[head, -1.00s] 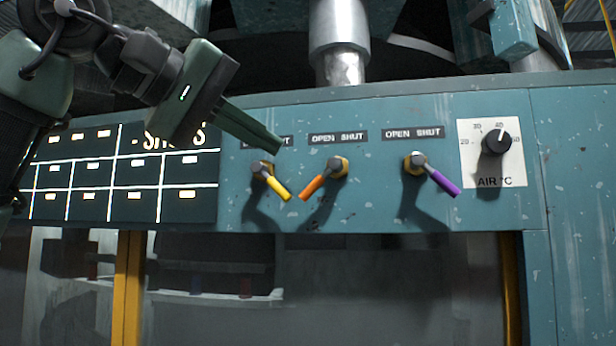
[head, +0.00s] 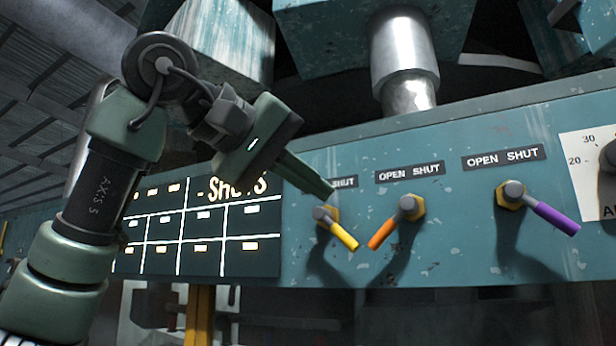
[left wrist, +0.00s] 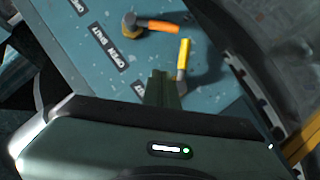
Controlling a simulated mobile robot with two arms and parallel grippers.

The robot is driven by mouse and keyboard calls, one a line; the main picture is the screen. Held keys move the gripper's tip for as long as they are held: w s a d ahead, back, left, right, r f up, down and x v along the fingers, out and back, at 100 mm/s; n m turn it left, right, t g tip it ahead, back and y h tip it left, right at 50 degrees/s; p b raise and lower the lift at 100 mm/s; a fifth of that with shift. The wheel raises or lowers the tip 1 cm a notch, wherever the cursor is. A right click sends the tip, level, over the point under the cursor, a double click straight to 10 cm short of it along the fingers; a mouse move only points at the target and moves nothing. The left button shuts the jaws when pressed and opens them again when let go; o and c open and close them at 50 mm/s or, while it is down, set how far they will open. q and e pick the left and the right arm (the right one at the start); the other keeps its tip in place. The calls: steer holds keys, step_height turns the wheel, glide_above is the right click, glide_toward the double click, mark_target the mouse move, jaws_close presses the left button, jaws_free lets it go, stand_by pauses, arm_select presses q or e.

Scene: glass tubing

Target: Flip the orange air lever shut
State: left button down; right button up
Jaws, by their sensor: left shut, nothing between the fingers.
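The orange lever (head: 383,234) is on the teal panel under an OPEN SHUT label (head: 409,172). Its handle points down and left, toward the OPEN side. In the left wrist view the orange lever (left wrist: 157,25) shows near the top. My left gripper (head: 328,193) is shut and empty, its fingertips close to the yellow lever (head: 343,235), up and left of the orange one. The left wrist view shows the shut fingers (left wrist: 161,78) beside the yellow lever; I cannot tell whether they touch. My right gripper is not in view.
The yellow lever points down-right, just left of the orange one. A purple lever (head: 556,217) points down-right farther right. A dial (head: 607,157) sits at the right edge. A dark SHOTS board (head: 200,232) is behind my left arm. The panel between the orange and purple levers is clear.

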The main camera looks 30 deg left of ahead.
mark_target(391, 227)
arm_select(q)
steer(key=p+x, duration=0.1)
steer(key=x, duration=0.4)
steer(key=shift+w+d, duration=0.1)
steer(key=shift+w, duration=0.15)
steer(key=shift+s+d+f, duration=0.1)
steer(key=shift+d+f, duration=1.05)
steer(key=shift+f, duration=0.05)
steer(key=shift+s+d+f+p, duration=0.3)
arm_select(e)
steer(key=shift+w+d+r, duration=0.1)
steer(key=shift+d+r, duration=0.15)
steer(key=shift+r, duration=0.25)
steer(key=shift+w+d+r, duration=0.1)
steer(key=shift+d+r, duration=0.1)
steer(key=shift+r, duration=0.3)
arm_select(q)
steer(key=shift+w, duration=0.1)
steer(key=shift+f, duration=0.1)
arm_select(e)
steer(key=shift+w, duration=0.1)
